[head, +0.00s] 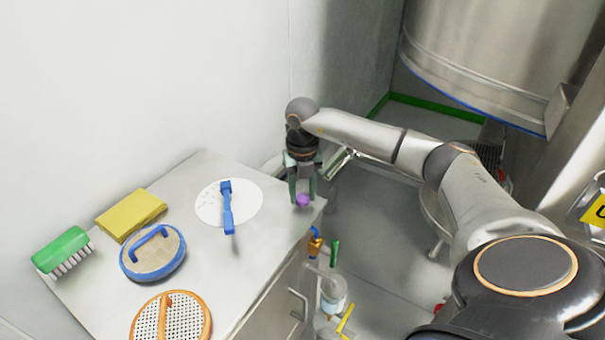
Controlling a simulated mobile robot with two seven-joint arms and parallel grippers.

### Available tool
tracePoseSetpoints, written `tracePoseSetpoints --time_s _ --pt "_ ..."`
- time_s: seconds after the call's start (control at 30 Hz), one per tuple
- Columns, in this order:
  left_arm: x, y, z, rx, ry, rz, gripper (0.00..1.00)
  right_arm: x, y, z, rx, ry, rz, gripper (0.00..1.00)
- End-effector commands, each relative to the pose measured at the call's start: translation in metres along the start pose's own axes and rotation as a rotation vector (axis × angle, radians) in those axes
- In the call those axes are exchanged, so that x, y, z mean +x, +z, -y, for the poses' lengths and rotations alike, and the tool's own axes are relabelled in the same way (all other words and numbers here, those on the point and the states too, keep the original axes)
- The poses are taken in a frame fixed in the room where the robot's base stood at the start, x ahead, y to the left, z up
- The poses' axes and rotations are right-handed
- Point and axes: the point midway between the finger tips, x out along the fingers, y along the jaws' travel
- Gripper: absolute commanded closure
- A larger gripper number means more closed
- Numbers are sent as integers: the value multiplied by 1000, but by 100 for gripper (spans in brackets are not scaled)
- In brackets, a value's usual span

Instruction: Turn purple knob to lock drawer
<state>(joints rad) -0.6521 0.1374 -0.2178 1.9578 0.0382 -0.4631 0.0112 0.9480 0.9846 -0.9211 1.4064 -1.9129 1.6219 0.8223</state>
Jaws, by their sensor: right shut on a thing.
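The small purple knob (303,200) sits at the right end of the grey cabinet top (262,262), close to its edge. My right gripper (302,196) reaches in from the right and points down at the knob. Its green fingers are shut on the knob, one on each side, and hide part of it. The cabinet front shows a bar handle (298,305) below the top. The drawer itself is hard to make out from this angle. My left gripper is not in view.
On the cabinet top lie a yellow sponge (131,214), a green brush (62,250), a blue-rimmed pad (153,254), an orange sieve (171,320) and a blue tool (228,208) on a white disc (253,197). Bottles (333,293) stand beside the cabinet. A large steel vessel (480,50) is at upper right.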

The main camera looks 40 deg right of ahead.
Motion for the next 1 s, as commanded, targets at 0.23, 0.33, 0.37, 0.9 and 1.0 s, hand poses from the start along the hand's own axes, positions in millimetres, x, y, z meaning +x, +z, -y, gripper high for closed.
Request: tracePoseSetpoints --time_s 0.23,0.33,0.37,0.9,1.0 --pt "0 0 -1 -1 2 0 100 -2 2 0 3 3 6 50" --pt "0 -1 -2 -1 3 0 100 -1 1 0 2 2 5 39" --pt "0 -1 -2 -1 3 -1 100 -1 1 0 2 2 4 35" --pt "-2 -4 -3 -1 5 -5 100 -22 1 0 0 3 5 26" --pt "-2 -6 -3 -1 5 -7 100 -44 2 0 0 3 7 26"
